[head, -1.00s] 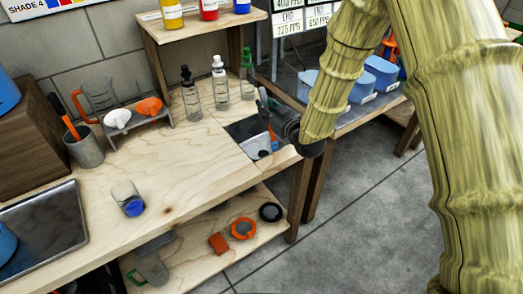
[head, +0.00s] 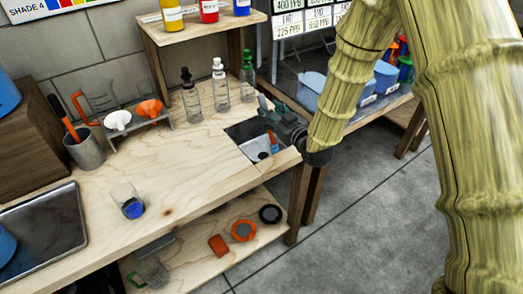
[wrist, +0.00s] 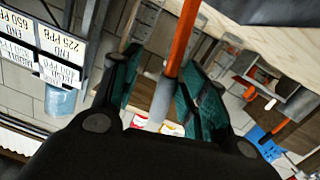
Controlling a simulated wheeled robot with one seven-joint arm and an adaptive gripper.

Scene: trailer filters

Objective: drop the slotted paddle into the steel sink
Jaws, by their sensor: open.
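My gripper (head: 268,112) is above the back right edge of a dark rectangular sink opening (head: 241,133) in the wooden bench. In the wrist view my gripper (wrist: 162,62) has its two green fingers spread apart. An orange rod with a grey end (wrist: 181,42), which looks like the paddle's handle, shows between the fingers with gaps on both sides. A small orange and blue piece (head: 273,141) shows at the sink's right side, under my gripper. I cannot tell whether it is the same tool. The slotted part is not clearly visible.
Several dropper bottles (head: 219,82) stand behind and left of the opening. A rack with white and orange funnels (head: 148,108) and a grey cup with an orange-handled tool (head: 85,150) are farther left. A glass with blue contents (head: 131,206) stands on the bench, whose middle is clear.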

